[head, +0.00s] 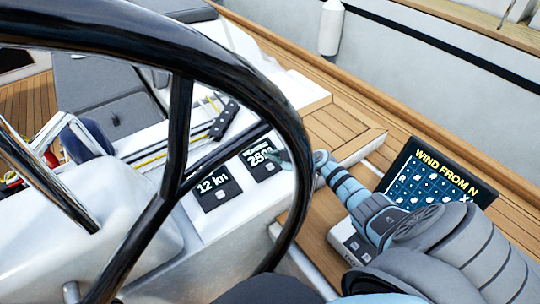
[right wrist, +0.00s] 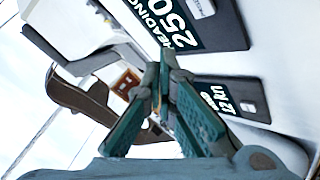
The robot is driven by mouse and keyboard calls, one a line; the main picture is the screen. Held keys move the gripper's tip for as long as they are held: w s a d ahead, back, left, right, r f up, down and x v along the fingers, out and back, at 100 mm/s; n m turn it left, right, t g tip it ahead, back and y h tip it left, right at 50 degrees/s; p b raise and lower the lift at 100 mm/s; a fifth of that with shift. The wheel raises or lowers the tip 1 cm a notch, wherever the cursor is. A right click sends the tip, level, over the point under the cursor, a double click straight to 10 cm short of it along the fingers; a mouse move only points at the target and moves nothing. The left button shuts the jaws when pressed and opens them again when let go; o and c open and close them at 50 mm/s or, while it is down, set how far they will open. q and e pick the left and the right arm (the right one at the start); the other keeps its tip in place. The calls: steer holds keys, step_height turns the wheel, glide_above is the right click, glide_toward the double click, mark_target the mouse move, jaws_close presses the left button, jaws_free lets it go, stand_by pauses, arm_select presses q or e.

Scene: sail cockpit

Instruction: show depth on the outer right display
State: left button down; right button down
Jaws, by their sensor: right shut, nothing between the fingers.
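Two small black displays sit side by side on the white console. The right one (head: 258,154) reads heading 250, with a small button below its digits; it also shows in the right wrist view (right wrist: 178,22). The left display (head: 214,188) reads 12 kn and also shows in the right wrist view (right wrist: 232,97). My right gripper (head: 279,158) is at the right edge of the heading display, partly covering it. In the right wrist view its fingers (right wrist: 158,62) are shut and empty, tips close to that display; whether they touch it I cannot tell. My left gripper is not in view.
The large black steering wheel (head: 258,80) stands in front of the console, its rim passing near my right gripper. A dark screen (head: 433,178) reading wind from N is at the right, near a grey switch box (head: 350,242). Wooden deck (head: 335,122) lies behind.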

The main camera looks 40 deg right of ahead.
stand_by(0.3)
steer(key=r+n, duration=0.1)
steer(key=n, duration=0.4)
steer(key=d+r+n, duration=0.1)
steer(key=n, duration=0.5)
steer(key=r+n+h+p, duration=0.1)
steer(key=n, duration=0.4)
steer(key=shift+s+d+r+n, duration=0.3)
steer(key=shift+s+r, duration=0.05)
steer(key=b, duration=1)
glide_above(274, 168)
step_height(274, 168, down, 8)
steer(key=shift+s, duration=0.15)
steer(key=shift+f, duration=0.3)
